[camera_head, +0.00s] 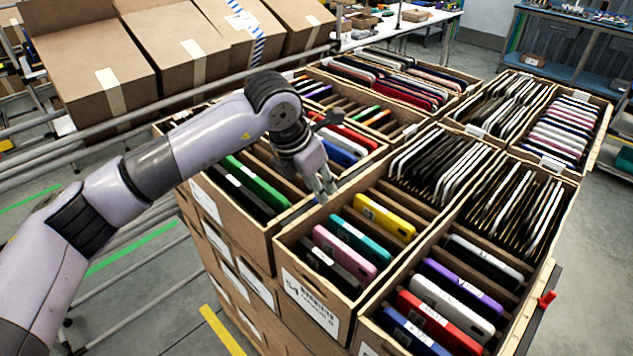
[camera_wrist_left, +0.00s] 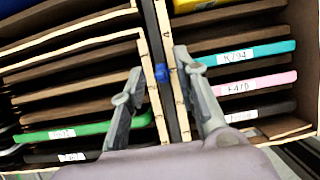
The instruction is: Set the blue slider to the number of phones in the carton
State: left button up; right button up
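The small blue slider (camera_wrist_left: 162,74) sits on a dark strip between two carton walls in the left wrist view. It is hidden in the head view. My left gripper (camera_head: 326,188) points down over the seam between the left and middle cartons. Its fingers (camera_wrist_left: 160,82) are apart, one either side of the slider, with gaps visible. The middle carton (camera_head: 318,277) holds yellow (camera_head: 385,215), teal (camera_head: 358,240), pink (camera_head: 344,255) and black phones in slots. The left carton (camera_head: 240,222) holds a green phone (camera_head: 258,183) and dark ones. My right gripper is out of view.
More cartons full of upright phones (camera_head: 440,165) stand behind and to the right. A red knob (camera_head: 546,298) sticks out at the stack's right edge. Large brown boxes (camera_head: 90,60) lean behind a metal rail at the upper left. The floor at lower left is clear.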

pick_arm(q)
grip_shut()
dwell(0.6)
